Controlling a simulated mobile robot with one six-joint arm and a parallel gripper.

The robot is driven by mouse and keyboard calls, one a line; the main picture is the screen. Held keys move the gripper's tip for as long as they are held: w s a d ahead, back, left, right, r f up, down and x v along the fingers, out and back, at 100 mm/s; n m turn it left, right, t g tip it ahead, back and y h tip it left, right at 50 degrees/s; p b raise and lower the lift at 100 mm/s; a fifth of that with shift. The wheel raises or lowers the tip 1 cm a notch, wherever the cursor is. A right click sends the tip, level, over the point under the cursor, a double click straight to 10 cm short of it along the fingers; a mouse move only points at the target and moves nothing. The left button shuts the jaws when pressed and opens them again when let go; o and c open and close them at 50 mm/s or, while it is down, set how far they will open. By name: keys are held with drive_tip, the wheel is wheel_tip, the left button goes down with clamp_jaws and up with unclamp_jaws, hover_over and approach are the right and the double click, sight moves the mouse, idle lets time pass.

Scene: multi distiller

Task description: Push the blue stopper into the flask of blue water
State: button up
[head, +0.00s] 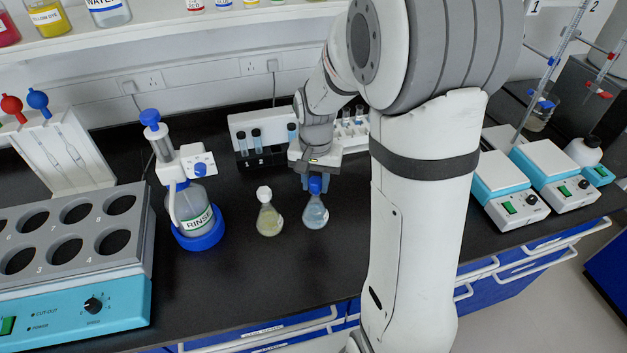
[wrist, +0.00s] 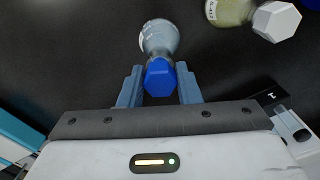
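The flask of blue water (head: 316,214) stands upright on the black bench, with the blue stopper (head: 315,185) at its mouth. How deep the stopper sits in the neck cannot be told. My gripper (head: 315,183) points down over the flask, with a finger on each side of the stopper. In the wrist view the blue stopper (wrist: 159,78) fills the gap between the fingertips of my gripper (wrist: 159,84), which appear shut on it. The flask (wrist: 159,38) shows just beyond it.
A flask of yellowish liquid (head: 269,219) with a white stopper stands close to the left. A rinse bottle (head: 195,213) is farther left. A rack with tubes (head: 262,139) is behind, and hotplates (head: 507,187) stand at right. Bench in front is clear.

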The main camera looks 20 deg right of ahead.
drive_tip(key=o, duration=0.4)
drive_tip(key=shift+r, duration=0.1)
wheel_tip(320, 180, up, 8)
drive_tip(key=shift+f+b, duration=0.2)
drive_tip(key=shift+b, duration=0.1)
idle(0.5)
drive_tip(key=s+r+n+t, duration=0.1)
drive_tip(key=s+n, duration=0.1)
drive_tip(key=s, duration=0.3)
drive_tip(key=s+r+n+t, duration=0.1)
drive_tip(key=s, duration=0.5)
drive_tip(key=s+r+n+t, duration=0.1)
drive_tip(key=s+n, duration=0.1)
drive_tip(key=s, duration=0.4)
drive_tip(key=shift+a+r+n, duration=0.2)
drive_tip(key=shift+n, duration=0.1)
